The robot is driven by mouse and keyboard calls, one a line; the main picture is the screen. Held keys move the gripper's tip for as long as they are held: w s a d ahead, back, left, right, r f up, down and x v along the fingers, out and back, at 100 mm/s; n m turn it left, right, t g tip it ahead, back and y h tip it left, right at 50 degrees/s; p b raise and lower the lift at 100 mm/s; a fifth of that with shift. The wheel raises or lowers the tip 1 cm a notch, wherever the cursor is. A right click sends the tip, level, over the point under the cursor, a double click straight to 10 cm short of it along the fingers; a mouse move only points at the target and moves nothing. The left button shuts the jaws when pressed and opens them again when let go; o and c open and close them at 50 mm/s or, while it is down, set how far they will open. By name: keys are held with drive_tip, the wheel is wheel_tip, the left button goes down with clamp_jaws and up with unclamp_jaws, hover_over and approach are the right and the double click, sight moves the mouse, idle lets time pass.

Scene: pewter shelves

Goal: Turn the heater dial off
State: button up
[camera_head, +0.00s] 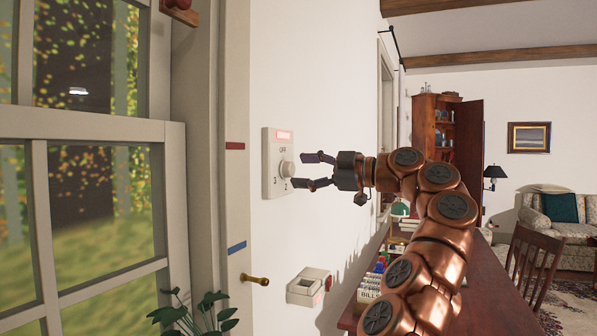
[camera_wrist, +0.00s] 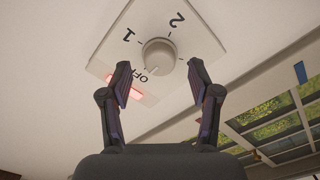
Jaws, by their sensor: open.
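The heater dial (camera_head: 288,170) is a round pale knob on a white wall panel (camera_head: 268,178). The panel has a lit red strip at its top and the marks OFF, 1 and 2. The dial also shows in the wrist view (camera_wrist: 158,55), with the panel (camera_wrist: 108,52) tilted around it. I cannot tell which mark the dial points to. My gripper (camera_head: 298,170) is open in front of the dial, its fingers pointing at the panel. In the wrist view its two fingertips (camera_wrist: 160,78) stand apart on either side of the dial, with nothing between them.
A small white box (camera_head: 309,287) is on the wall below the panel. A brass handle (camera_head: 254,280) and a plant (camera_head: 195,318) are at lower left, beside the window frame (camera_head: 95,127). A wooden desk (camera_head: 485,285) lies below my arm, with a BILLS box (camera_head: 369,295).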

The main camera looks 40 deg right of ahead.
drive_tip(key=v, duration=1)
idle(0.5)
